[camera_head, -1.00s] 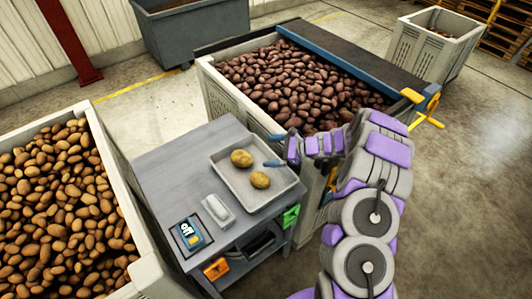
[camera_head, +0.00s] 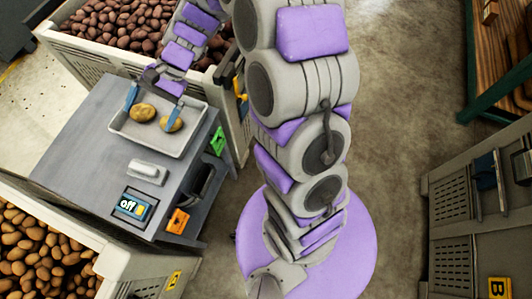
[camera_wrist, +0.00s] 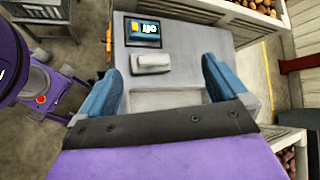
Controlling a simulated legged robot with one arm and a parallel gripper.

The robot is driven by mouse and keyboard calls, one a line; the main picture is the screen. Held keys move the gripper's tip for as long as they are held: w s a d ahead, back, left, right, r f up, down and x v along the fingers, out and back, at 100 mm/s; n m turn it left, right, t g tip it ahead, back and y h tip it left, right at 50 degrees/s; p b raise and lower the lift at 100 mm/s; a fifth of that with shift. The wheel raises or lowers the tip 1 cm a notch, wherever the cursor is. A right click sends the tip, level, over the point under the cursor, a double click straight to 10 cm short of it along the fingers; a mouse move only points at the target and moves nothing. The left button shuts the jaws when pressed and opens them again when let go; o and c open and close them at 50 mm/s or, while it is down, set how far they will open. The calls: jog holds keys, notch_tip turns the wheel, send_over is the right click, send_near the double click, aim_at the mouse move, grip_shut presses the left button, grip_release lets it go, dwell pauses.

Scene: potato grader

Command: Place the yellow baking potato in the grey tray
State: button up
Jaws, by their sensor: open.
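In the wrist view my open gripper (camera_wrist: 160,76) shows over part of the tray (camera_wrist: 168,99); the potatoes are hidden there.
A crate of tan potatoes (camera_head: 118,262) stands at the front left. A crate of reddish potatoes (camera_head: 80,52) stands behind. Open floor lies right.

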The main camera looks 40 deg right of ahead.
jog(key=s+d+r+n+h, duration=0.1)
jog(key=s+d+n+h, duration=0.1)
jog(key=s+d, duration=0.3)
jog(key=s+d+r+n+h, duration=0.2)
jog(key=s+d+n+h, duration=0.1)
jog(key=s, duration=1.1)
jog(key=s+d+r+n+h, duration=0.2)
jog(key=s+d, duration=0.4)
jog(key=s, duration=0.3)
jog(key=n+h, duration=0.1)
jog(key=h, duration=0.1)
jog(key=shift+s+d+r+h, duration=0.2)
jog(key=shift+d+h, duration=0.15)
jog(key=shift+h, duration=0.05)
